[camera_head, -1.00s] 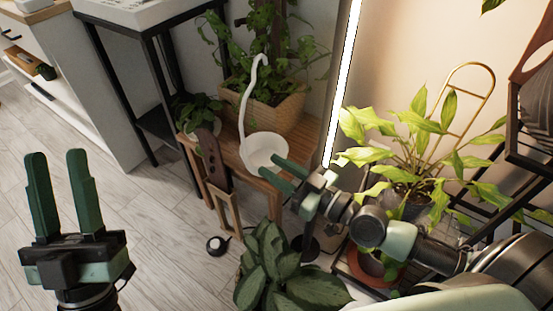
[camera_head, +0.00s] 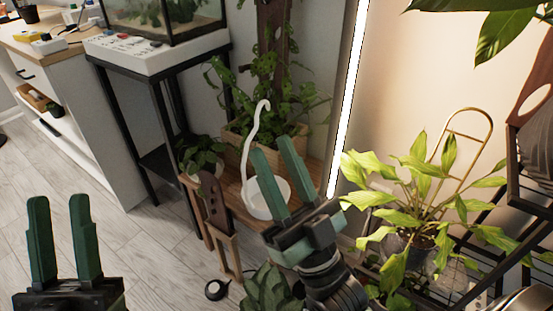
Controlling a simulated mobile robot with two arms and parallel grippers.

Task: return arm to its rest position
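My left gripper (camera_head: 62,232) is at the lower left, upright, with its two green fingers apart and nothing between them. My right gripper (camera_head: 278,175) is at the centre, its green fingers pointing up and apart. It looks empty.
A leafy plant (camera_head: 268,290) stands low in front. A potted plant (camera_head: 410,215) and black rack (camera_head: 530,205) are at right. A black stand (camera_head: 150,160) is at left.

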